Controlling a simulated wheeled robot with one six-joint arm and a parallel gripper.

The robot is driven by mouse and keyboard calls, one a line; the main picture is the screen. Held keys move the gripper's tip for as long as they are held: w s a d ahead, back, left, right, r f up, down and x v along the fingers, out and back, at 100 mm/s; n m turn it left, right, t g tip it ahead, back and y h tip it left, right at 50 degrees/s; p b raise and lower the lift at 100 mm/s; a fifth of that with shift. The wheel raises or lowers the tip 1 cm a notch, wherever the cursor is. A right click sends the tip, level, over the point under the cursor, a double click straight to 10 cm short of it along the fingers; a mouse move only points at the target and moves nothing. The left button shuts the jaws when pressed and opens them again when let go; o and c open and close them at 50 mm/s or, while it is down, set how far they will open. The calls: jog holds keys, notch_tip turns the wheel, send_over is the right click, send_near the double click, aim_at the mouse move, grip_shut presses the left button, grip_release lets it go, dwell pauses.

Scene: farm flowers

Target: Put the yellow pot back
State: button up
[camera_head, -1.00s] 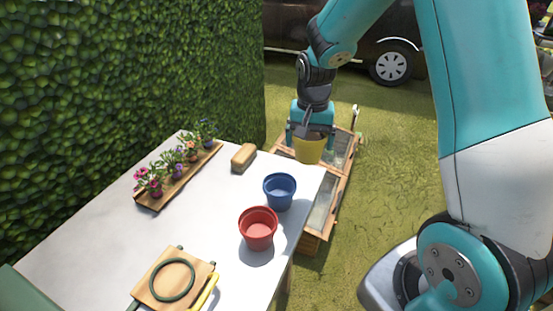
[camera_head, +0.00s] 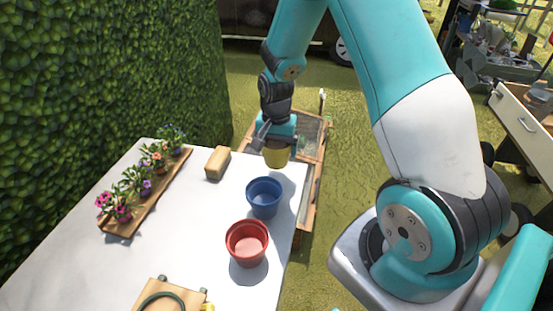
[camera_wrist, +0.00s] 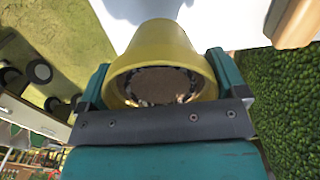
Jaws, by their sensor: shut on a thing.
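The yellow pot (camera_head: 277,155) is held in my gripper (camera_head: 277,141) at the far right corner of the white table. In the wrist view the yellow pot (camera_wrist: 163,62) fills the space between the two fingers of my gripper (camera_wrist: 162,80), and its open mouth faces the camera. Whether its base touches the table or hangs above it, I cannot tell. A blue pot (camera_head: 264,197) stands on the table just in front of it. A red pot (camera_head: 247,243) stands nearer, in front of the blue one.
The white table (camera_head: 190,235) also bears a tan block (camera_head: 217,162), a wooden tray (camera_head: 118,228) of flowers and a wooden board (camera_head: 165,295). A hedge (camera_head: 90,90) rises at the left. A wooden frame (camera_head: 311,180) stands on the grass beyond the table's right edge.

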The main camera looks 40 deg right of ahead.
aim_at(277, 161)
jog(key=shift+f, duration=2.5)
jog(key=shift+f, duration=0.1)
jog(key=o, duration=0.8)
jog(key=shift+o, duration=0.2)
